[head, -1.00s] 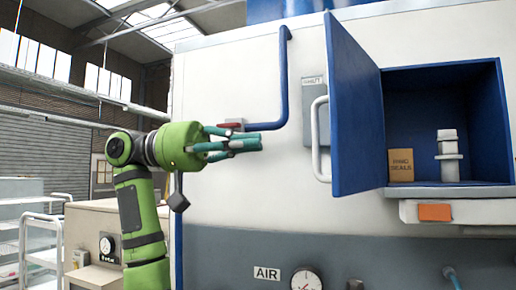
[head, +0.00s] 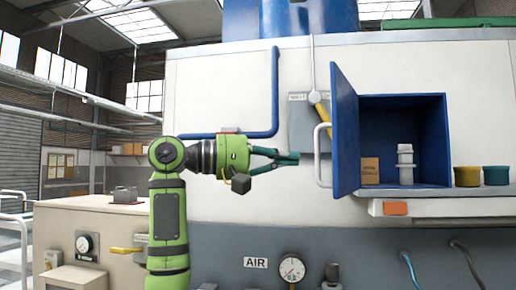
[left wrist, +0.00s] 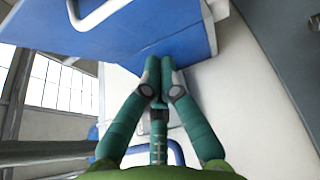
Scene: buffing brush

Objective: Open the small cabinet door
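The small cabinet (head: 447,140) is a blue box on the white machine wall. Its blue door (head: 346,130) stands wide open on the left side, with a white bar handle (head: 319,158) on its outer face. The door (left wrist: 150,35) and handle (left wrist: 97,14) also show in the left wrist view. My left gripper (head: 297,158) points right, just left of the handle in the head view. Its fingertips (left wrist: 160,64) are together with nothing visible between them, close to the door's edge; I cannot tell whether they touch it. My right gripper is not in view.
Inside the cabinet are a brown box (head: 370,170) and a pale stacked fitting (head: 405,163). A blue pipe (head: 275,90) runs behind my arm. A beige bench (head: 100,222) stands left.

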